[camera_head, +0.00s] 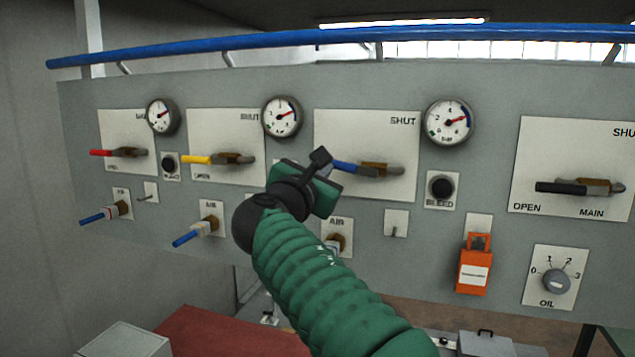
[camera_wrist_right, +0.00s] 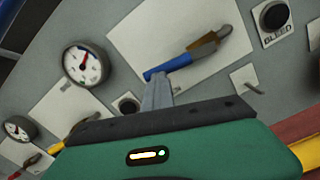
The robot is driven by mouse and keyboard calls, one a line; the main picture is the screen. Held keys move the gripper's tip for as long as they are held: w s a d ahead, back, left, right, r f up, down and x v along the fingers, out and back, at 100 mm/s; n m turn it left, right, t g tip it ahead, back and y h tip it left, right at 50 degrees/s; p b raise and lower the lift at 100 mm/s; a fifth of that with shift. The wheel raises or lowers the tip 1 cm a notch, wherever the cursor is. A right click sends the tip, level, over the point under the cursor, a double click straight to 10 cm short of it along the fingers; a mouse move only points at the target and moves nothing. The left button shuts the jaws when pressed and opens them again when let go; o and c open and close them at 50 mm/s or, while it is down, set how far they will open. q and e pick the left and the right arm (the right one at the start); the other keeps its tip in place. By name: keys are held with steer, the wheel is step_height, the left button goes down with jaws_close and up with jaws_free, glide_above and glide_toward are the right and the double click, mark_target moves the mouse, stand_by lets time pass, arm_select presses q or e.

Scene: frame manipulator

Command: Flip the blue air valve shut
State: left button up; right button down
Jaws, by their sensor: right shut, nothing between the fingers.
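The large blue-handled valve (camera_head: 347,166) sits on a white plate (camera_head: 385,130) marked SHUT at its upper right. Its handle lies about level and points left from a brown body (camera_head: 382,170). The handle also shows in the right wrist view (camera_wrist_right: 170,67). My right gripper (camera_head: 320,157) is shut and empty at the handle's left end; I cannot tell whether it touches. Its fingers (camera_wrist_right: 157,94) show just below the handle tip. Smaller blue-handled valves marked AIR (camera_head: 187,238) sit lower; another AIR valve (camera_head: 336,241) is partly hidden by my arm. My left gripper is out of view.
Red (camera_head: 103,153), yellow (camera_head: 197,160) and black (camera_head: 560,188) levers share the grey panel. Gauges (camera_head: 281,116), a BLEED button (camera_head: 441,187), an orange padlock (camera_head: 474,265) and an OIL knob (camera_head: 556,281) are nearby. A blue pipe (camera_head: 260,41) runs above.

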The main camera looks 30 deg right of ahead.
steer(key=r+m, duration=0.2)
steer(key=m, duration=0.1)
steer(key=d+m, duration=0.1)
steer(key=shift+s+r+m+g, duration=0.3)
steer(key=shift+s+r, duration=0.1)
steer(key=shift+s+r+m, duration=0.1)
steer(key=shift+r+m, duration=0.1)
steer(key=shift+m, duration=0.2)
stand_by(1.1)
